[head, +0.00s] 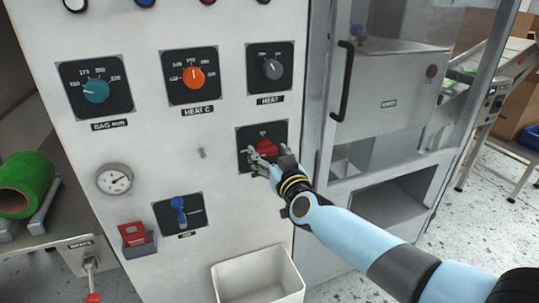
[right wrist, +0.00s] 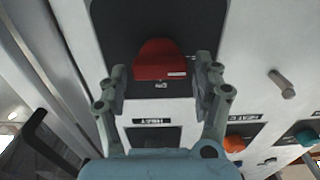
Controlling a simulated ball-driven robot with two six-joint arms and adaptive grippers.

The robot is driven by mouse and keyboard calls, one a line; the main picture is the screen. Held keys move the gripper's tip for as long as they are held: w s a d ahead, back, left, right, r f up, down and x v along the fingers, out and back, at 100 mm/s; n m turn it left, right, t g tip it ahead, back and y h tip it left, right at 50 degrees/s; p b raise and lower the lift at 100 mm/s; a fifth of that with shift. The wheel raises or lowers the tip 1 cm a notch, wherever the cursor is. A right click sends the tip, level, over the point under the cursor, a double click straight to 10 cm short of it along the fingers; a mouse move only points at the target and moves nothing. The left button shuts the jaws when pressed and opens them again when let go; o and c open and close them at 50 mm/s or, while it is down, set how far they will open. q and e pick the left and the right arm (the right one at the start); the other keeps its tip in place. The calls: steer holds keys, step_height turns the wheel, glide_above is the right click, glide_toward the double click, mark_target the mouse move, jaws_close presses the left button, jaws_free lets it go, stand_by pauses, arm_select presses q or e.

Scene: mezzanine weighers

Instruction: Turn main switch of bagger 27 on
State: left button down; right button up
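The red switch knob (head: 266,146) sits on a dark square plate (head: 243,134) on the light grey machine panel, below the HEAT dial. In the right wrist view the red knob (right wrist: 160,58) shows between my right gripper's fingers. My right gripper (head: 268,157) is in front of the plate, partly covering it. Its fingers (right wrist: 160,76) are spread on either side of the knob, with a visible gap on each side. Whether the fingertips reach as deep as the knob is hard to tell. The machine's number is not readable. My left gripper is not in view.
Around the switch are a teal dial (head: 96,91), an orange dial (head: 193,78), a grey dial (head: 272,69), a blue lever (head: 178,209), a gauge (head: 114,179) and a small peg (head: 202,153). A white bin (head: 259,280) is below. A black door handle (head: 343,82) stands at right.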

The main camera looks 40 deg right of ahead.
steer(key=c, duration=0.8)
steer(key=shift+m, duration=0.3)
steer(key=m, duration=0.3)
steer(key=shift+m, duration=0.3)
steer(key=m, duration=0.4)
steer(key=shift+d+f+m, duration=0.1)
steer(key=shift+d+m, duration=0.05)
steer(key=shift+m, duration=0.15)
steer(key=m+b, duration=0.1)
steer(key=m, duration=0.3)
steer(key=shift+f+m, duration=0.1)
steer(key=shift+m, duration=0.2)
steer(key=shift+f+m+b, duration=0.1)
steer(key=shift+m+b, duration=0.45)
steer(key=shift+m, duration=1.65)
